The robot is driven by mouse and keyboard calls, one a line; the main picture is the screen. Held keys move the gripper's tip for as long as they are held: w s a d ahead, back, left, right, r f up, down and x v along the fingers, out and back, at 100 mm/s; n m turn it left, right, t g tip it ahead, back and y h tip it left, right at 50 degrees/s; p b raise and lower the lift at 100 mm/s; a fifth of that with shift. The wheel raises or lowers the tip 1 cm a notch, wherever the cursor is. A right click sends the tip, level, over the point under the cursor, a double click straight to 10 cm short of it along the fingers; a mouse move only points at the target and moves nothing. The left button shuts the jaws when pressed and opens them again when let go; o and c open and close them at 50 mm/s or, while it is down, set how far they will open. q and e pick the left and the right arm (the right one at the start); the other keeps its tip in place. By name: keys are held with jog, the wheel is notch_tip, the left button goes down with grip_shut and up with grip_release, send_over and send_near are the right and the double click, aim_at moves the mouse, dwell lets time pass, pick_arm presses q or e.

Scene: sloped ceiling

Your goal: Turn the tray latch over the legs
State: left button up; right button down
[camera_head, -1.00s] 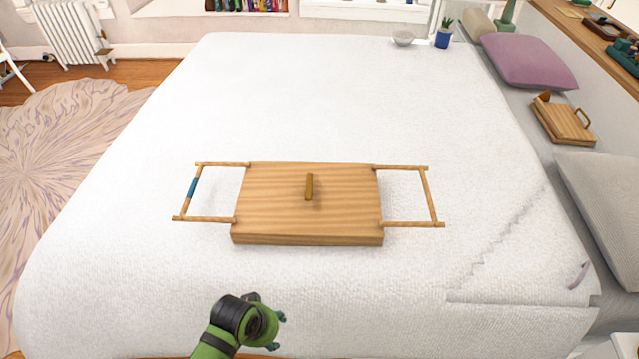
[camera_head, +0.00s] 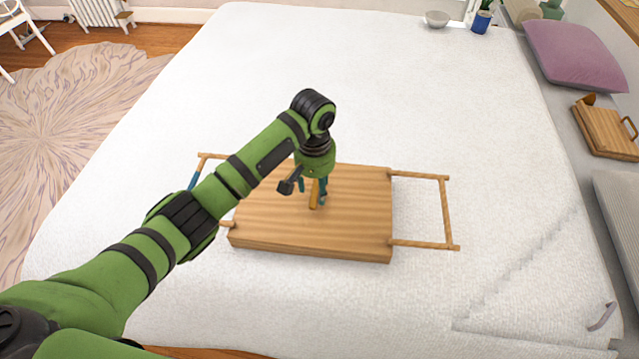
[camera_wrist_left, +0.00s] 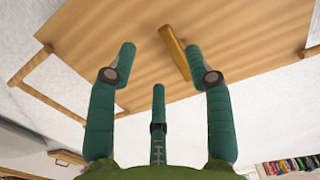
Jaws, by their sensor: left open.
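The wooden tray (camera_head: 350,225) lies flat on the white bed with its underside up. Its leg frames stick out at both sides: the right one (camera_head: 446,210) is clear, the left one (camera_head: 212,156) is partly behind my arm. The latch (camera_head: 314,196), a small brown wooden bar, sits near the middle of the tray. My left gripper (camera_head: 312,192) points down at it, open, with teal fingers. In the left wrist view the latch (camera_wrist_left: 174,50) shows between the fingertips (camera_wrist_left: 160,55), nearer the right finger. Whether they touch is unclear. My right gripper is not in view.
The white bed (camera_head: 300,75) is clear around the tray. A purple pillow (camera_head: 575,55), a second wooden tray (camera_head: 604,130), a bowl (camera_head: 437,19) and a blue pot (camera_head: 481,23) are toward the right and back.

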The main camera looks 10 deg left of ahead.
aim_at(315, 201)
pick_arm(q)
jog(key=shift+w+a+r, duration=0.2)
jog(key=shift+w+r, duration=0.25)
jog(key=shift+r, duration=0.05)
jog(key=shift+f, duration=0.1)
notch_tip(315, 201, down, 7)
jog(key=shift+r, duration=0.2)
grip_shut()
